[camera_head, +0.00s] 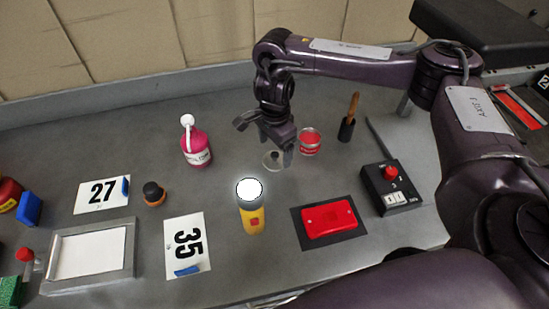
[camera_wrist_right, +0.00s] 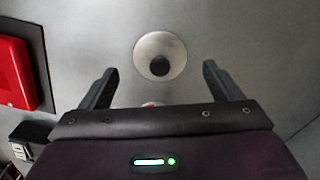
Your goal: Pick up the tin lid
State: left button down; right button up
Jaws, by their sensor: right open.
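The tin lid (camera_head: 272,160) is a small round pale disc with a dark knob at its middle, lying on the grey table. In the right wrist view the lid (camera_wrist_right: 160,57) lies ahead of the fingertips, roughly centred between them. My right gripper (camera_head: 264,137) is open and empty, pointing down over the table close to the lid. Its two fingers also show in the right wrist view (camera_wrist_right: 160,80). The red tin (camera_head: 310,141) stands just right of the gripper. My left gripper is not in view.
A pink bottle (camera_head: 196,145) stands left of the gripper. A yellow torch (camera_head: 251,206) and a red box (camera_head: 329,219) are nearer the front. A brush in a dark holder (camera_head: 346,129) and a control box (camera_head: 391,187) stand to the right. Cards lie left.

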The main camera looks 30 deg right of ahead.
aim_at(275, 157)
notch_tip(275, 157, down, 3)
jog(key=shift+r, duration=0.1)
jog(key=shift+c, duration=1.4)
jog(key=c, duration=0.8)
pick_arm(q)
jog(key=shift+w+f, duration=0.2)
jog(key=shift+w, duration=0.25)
pick_arm(e)
jog(key=shift+o, duration=0.2)
jog(key=shift+r, duration=0.15)
